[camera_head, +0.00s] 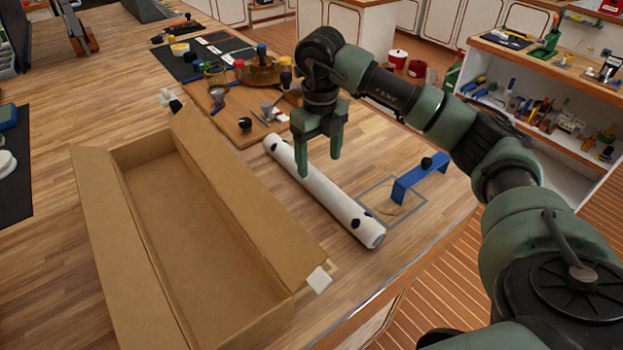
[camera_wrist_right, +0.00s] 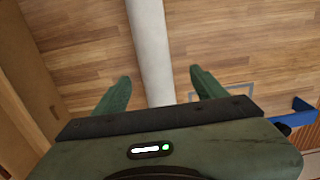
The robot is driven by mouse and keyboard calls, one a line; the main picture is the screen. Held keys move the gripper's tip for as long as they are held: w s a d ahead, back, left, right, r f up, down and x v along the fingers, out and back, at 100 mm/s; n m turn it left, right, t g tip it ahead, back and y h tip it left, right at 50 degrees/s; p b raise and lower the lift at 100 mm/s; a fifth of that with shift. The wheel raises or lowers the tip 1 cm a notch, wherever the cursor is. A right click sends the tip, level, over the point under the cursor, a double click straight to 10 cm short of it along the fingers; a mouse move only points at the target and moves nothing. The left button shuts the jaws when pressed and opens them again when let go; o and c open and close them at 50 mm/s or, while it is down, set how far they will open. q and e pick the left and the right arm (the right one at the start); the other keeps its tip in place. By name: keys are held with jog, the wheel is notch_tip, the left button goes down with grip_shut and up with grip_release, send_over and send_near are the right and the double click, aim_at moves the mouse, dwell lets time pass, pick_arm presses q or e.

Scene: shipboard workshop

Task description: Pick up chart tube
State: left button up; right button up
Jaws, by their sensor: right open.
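The chart tube (camera_head: 342,205) is a long white tube with dark spots. It lies diagonally on the wooden table, right of the open cardboard box. My right gripper (camera_head: 321,165) is open and points down over the tube, hiding a small part of it in the head view. In the right wrist view the tube (camera_wrist_right: 150,50) passes between the two fingers of my right gripper (camera_wrist_right: 155,92). The fingers appear apart from it, with nothing held. My left gripper is not in view.
The long cardboard box (camera_head: 100,215) stands open and empty left of the tube. A blue bracket (camera_head: 420,181) stands right of the tube, near the table edge. A wooden board (camera_head: 225,128) with small tools lies behind. Bare table shows between the tube and the front edge.

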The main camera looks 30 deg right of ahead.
aim_at(316, 175)
jog(key=shift+s+a+f+p, duration=0.15)
jog(key=shift+f+p, duration=0.25)
jog(key=shift+f, duration=0.5)
jog(key=f, duration=0.1)
jog(key=f+p, duration=0.1)
jog(key=f, duration=0.1)
jog(key=shift+w+a+f, duration=0.2)
jog(key=shift+a+f, duration=0.05)
jog(key=shift+f, duration=0.1)
jog(key=shift+f+p, duration=0.3)
jog(key=shift+f, duration=0.15)
jog(key=shift+c, duration=0.2)
grip_shut()
